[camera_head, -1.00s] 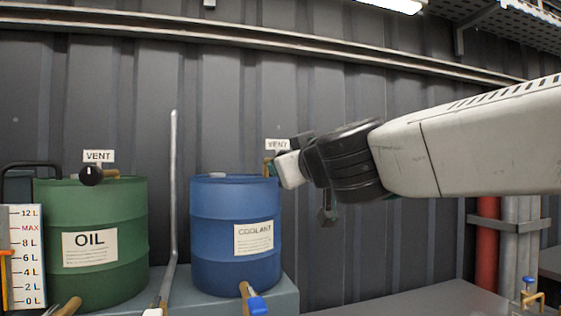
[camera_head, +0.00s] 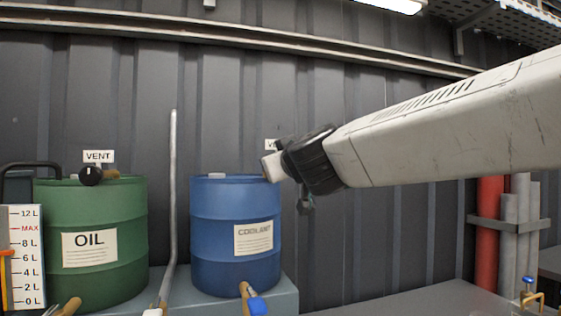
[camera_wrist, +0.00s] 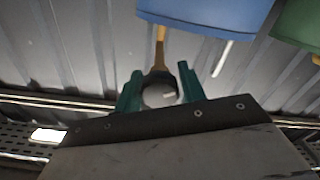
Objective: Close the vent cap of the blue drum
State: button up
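The blue drum (camera_head: 225,235), labelled COOLANT, stands right of the green drum in the head view. Its top edge also shows in the wrist view (camera_wrist: 205,12). My gripper (camera_head: 272,168) is at the drum's upper right rim and hides the vent cap there. The two teal fingers of my gripper (camera_wrist: 160,85) stand apart on either side of the cap. Small gaps seem to show; contact is not clear.
A green OIL drum (camera_head: 95,275) with its own black vent knob (camera_head: 91,176) stands at left. A thin grey pipe (camera_head: 173,200) rises between the drums. A VENT sign (camera_head: 271,144) is partly covered by my gripper. The corrugated wall (camera_head: 330,100) is close behind.

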jog(key=c, duration=0.5)
jog(key=shift+m, duration=0.3)
jog(key=m, duration=0.5)
jog(key=shift+m, duration=0.3)
jog(key=m, duration=1.7)
jog(key=shift+d+f+m, duration=0.1)
jog(key=shift+f+m, duration=0.05)
jog(key=shift+m, duration=0.15)
